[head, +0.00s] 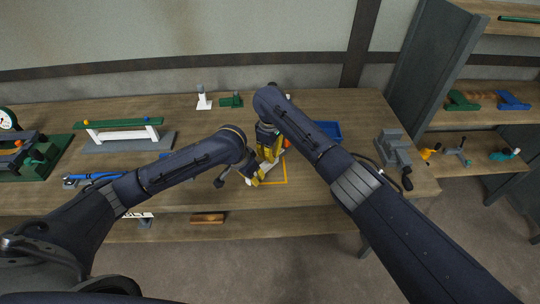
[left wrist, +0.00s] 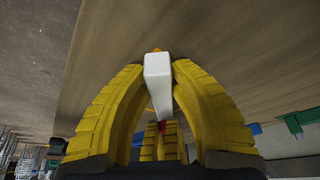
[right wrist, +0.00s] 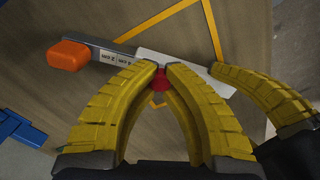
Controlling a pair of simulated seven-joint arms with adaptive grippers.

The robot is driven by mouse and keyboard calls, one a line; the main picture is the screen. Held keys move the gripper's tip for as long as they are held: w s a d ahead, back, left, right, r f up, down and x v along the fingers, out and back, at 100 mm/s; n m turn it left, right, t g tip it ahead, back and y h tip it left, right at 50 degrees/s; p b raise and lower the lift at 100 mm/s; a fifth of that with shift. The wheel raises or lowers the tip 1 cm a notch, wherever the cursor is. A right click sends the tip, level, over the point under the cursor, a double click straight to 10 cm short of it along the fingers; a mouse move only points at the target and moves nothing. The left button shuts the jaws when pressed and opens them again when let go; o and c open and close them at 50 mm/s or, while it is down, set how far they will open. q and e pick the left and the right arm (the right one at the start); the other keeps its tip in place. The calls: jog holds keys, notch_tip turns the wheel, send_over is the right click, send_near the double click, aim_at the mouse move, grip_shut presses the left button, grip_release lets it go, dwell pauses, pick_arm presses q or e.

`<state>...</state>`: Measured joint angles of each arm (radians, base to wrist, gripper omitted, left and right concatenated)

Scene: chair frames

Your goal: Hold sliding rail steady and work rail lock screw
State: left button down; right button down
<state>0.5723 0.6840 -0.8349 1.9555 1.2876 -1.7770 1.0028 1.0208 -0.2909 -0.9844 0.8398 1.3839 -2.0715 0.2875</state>
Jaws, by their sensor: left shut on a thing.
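The rail is a grey bar (right wrist: 112,55) with printed marks and an orange end block (right wrist: 68,55), joined to a white piece (right wrist: 150,56). My left gripper (left wrist: 158,62) is shut on the white piece; one yellow finger shows at right in the right wrist view. The red lock screw (right wrist: 160,80) shows between the fingertips of my right gripper (right wrist: 161,67). Those tips are close together at the screw; whether they press on it I cannot tell. In the head view the arms hide most of the rail.
Orange lines (head: 286,178) mark the wooden table. A blue bin (head: 328,130) lies behind my right arm, a grey vise-like device (head: 395,148) at right. A green-topped white stand (head: 122,124) is at left. Bare wood lies in front of the rail.

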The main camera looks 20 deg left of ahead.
pick_arm(q)
jog(key=shift+f, duration=0.15)
pick_arm(e)
jog(key=m, duration=0.5)
jog(key=shift+m, duration=0.4)
jog(key=m, duration=0.3)
jog(key=shift+a+m, duration=0.1)
jog(key=shift+m, duration=0.2)
jog(key=c, duration=1.5)
grip_release()
notch_tip(320, 180, up, 12)
jog(key=shift+r, duration=0.1)
pick_arm(q)
jog(key=c, duration=1.2)
grip_release()
jog(key=shift+o, duration=0.2)
